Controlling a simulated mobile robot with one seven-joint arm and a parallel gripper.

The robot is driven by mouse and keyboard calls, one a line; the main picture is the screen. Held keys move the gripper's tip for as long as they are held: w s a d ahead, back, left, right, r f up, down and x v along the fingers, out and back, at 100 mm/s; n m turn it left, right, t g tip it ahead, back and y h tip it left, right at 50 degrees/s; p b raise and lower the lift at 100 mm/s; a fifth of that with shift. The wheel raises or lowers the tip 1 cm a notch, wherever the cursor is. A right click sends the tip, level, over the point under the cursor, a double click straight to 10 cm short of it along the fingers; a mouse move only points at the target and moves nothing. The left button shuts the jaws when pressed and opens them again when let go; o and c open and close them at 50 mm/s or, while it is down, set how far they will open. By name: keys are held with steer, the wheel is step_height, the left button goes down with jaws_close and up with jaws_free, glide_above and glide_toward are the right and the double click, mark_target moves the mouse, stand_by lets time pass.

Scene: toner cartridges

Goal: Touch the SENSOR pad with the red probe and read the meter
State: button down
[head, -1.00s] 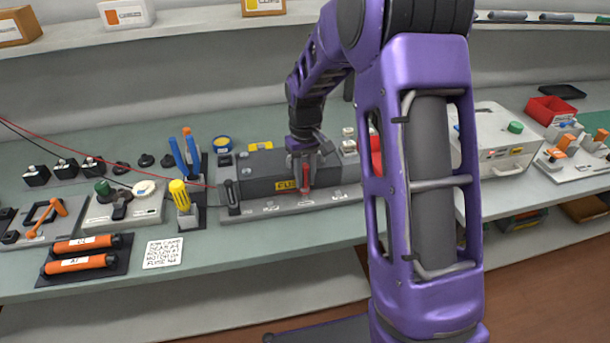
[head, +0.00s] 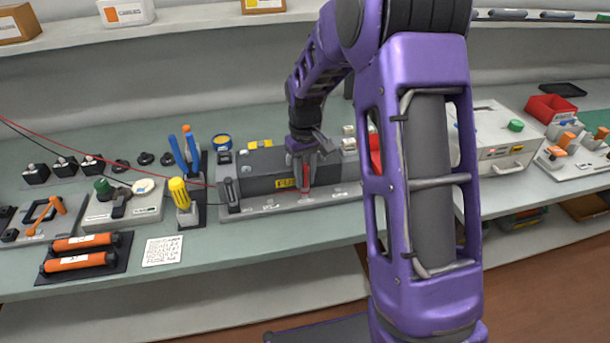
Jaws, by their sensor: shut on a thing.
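My gripper (head: 307,165) is shut on the red probe (head: 306,178) and holds it upright, tip down, over the front ledge of the grey fuser unit (head: 262,172). The tip is at or just above the ledge; I cannot tell whether it touches. Small labelled pads lie along this ledge (head: 262,206); their lettering is too small to read, so I cannot tell which is SENSOR. A red lead runs in from the left.
A yellow-handled screwdriver (head: 179,193) and blue-handled pliers (head: 185,150) stand left of the unit. Orange rollers (head: 80,262) and a written note (head: 162,251) lie at the front left. A red bin (head: 551,107) is at the right. My arm hides the bench's right middle.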

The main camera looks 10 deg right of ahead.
steer(key=shift+r, duration=0.1)
steer(key=shift+r+p, duration=1.05)
steer(key=shift+r, duration=2.35)
